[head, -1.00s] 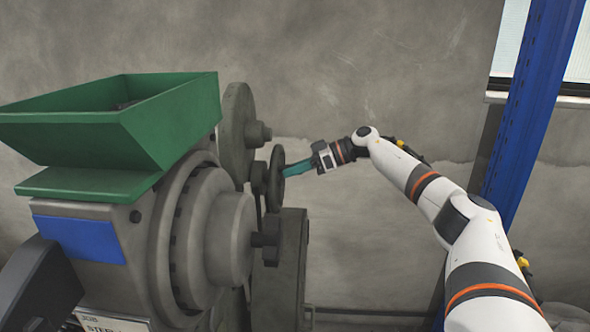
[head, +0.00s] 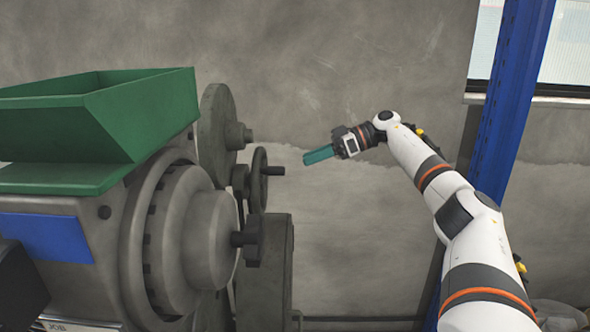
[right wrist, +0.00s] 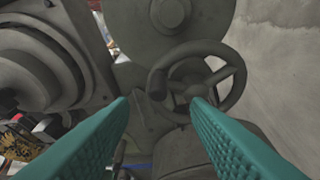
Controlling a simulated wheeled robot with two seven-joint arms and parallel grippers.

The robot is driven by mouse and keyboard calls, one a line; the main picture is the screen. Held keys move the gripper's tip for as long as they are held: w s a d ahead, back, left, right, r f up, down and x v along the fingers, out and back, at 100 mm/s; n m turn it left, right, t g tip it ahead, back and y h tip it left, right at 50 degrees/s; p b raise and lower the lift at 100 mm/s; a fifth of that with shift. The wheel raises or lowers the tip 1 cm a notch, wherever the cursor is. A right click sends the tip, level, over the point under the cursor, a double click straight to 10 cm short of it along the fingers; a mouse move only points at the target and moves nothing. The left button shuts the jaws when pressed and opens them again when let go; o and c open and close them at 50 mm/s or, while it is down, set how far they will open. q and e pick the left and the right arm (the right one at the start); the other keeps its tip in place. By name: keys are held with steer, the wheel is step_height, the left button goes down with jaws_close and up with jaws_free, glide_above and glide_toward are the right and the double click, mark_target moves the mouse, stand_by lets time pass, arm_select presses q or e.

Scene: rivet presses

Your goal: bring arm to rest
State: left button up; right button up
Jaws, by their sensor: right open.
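My right gripper (head: 318,156) has teal fingers and is empty. It is held out in the air to the right of the press's small handwheel (head: 259,180), with a gap between them in the head view. In the right wrist view the two teal fingers (right wrist: 161,112) are spread apart with nothing between them. The handwheel (right wrist: 213,75), with its spokes and dark handle knob, shows beyond the fingertips. My left gripper is not in view.
The grey rivet press (head: 180,235) with a green hopper (head: 150,115) fills the left side. A larger wheel (head: 216,130) sits behind the handwheel. A blue post (head: 510,110) stands behind my right arm at right. The wall's middle area is free.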

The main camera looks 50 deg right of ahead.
steer(key=shift+v, duration=0.9)
